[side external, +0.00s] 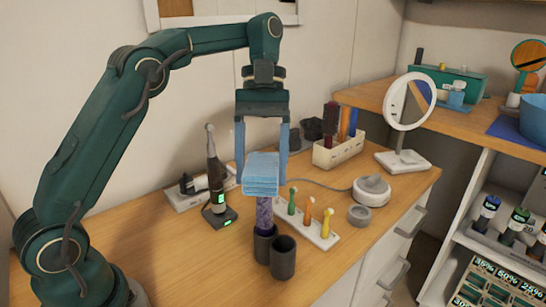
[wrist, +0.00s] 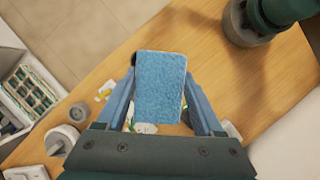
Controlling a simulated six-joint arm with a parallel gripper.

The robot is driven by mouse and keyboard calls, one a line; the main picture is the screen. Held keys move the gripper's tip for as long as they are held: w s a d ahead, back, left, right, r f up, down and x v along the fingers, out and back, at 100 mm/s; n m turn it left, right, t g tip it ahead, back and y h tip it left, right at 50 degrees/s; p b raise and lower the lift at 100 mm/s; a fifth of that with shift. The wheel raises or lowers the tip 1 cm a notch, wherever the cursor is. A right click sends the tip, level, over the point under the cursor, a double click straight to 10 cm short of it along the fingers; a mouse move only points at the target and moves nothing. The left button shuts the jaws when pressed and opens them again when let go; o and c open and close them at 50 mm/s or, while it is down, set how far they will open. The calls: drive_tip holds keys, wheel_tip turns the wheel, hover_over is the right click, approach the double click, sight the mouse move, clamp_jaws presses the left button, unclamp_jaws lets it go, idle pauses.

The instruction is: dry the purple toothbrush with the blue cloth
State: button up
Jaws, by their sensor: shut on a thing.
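My gripper (side external: 262,168) is shut on the folded blue cloth (side external: 261,174), with one finger on each side of it. The cloth also fills the space between the fingers in the wrist view (wrist: 160,88). The purple toothbrush (side external: 264,212) stands upright in a dark cup (side external: 263,245). The cloth is directly above the toothbrush in the side view and hides its upper end. I cannot tell whether the cloth touches it or wraps around it. In the wrist view the cloth hides the toothbrush.
A second dark cup (side external: 283,258) stands beside the first. A white rack (side external: 318,236) with green, orange and yellow brushes is just right. A dark electric toothbrush (side external: 215,175) stands on its charger at left. A round mirror (side external: 409,105) and brush box (side external: 338,150) are farther right.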

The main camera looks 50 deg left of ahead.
drive_tip(key=shift+d+f, duration=0.15)
drive_tip(key=shift+d, duration=0.65)
drive_tip(key=shift+a, duration=1.15)
drive_tip(key=shift+d, duration=1.15)
drive_tip(key=shift+a+f, duration=0.1)
drive_tip(key=shift+a, duration=1.05)
drive_tip(key=shift+d, duration=1.15)
drive_tip(key=shift+a+r, duration=0.3)
drive_tip(key=shift+a, duration=0.3)
drive_tip(key=shift+a+f, duration=0.1)
drive_tip(key=shift+a, duration=0.45)
drive_tip(key=shift+d, duration=1.15)
drive_tip(key=shift+a, duration=1.1)
drive_tip(key=shift+d+f, duration=0.2)
drive_tip(key=shift+d, duration=0.9)
drive_tip(key=shift+a+r, duration=0.15)
drive_tip(key=shift+a, duration=0.45)
drive_tip(key=shift+a+r, duration=0.15)
drive_tip(key=shift+a, duration=0.4)
drive_tip(key=shift+d+f, duration=0.25)
drive_tip(key=shift+d, duration=0.95)
